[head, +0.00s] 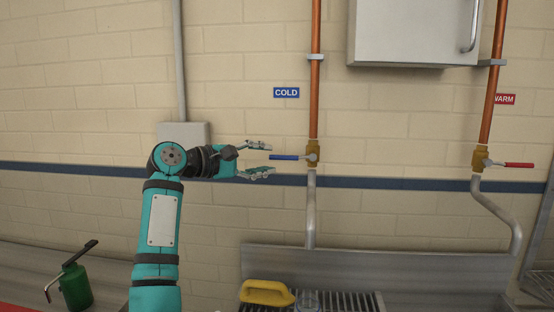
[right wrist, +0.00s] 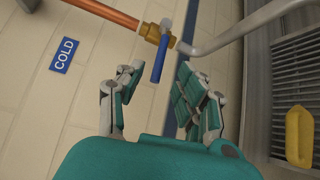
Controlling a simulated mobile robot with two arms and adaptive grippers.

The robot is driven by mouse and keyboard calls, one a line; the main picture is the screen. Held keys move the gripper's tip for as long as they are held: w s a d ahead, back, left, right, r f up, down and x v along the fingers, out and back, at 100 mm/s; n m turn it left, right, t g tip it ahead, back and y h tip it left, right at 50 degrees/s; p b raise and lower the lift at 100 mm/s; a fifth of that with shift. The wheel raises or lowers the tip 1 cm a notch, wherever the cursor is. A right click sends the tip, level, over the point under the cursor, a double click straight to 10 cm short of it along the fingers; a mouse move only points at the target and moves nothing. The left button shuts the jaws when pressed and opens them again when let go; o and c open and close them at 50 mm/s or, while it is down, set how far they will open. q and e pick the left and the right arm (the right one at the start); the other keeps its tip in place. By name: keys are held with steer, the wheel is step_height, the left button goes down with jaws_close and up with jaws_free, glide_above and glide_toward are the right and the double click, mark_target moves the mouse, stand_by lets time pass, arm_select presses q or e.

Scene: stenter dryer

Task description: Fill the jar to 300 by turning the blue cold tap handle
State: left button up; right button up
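The blue cold tap handle (head: 286,157) points left, level, from a brass valve (head: 312,154) on the copper pipe under the COLD sign (head: 286,92). My right gripper (head: 260,159) is open just left of the handle, one finger above its line and one below. In the right wrist view the blue handle (right wrist: 159,60) shows beyond and between the open fingertips (right wrist: 155,82); I see no clear contact. A clear glass rim, perhaps the jar (head: 307,300), shows at the bottom edge; its scale and water level cannot be read. My left gripper is not in view.
A red warm tap handle (head: 519,165) is at right. Steel pipes run down from both valves to the sink area (head: 400,270). A yellow object (head: 267,293) lies by the grate. A green can (head: 75,287) stands at lower left. A grey cabinet (head: 410,35) hangs above.

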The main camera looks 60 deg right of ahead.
steer(key=v, duration=0.6)
steer(key=shift+a, duration=0.25)
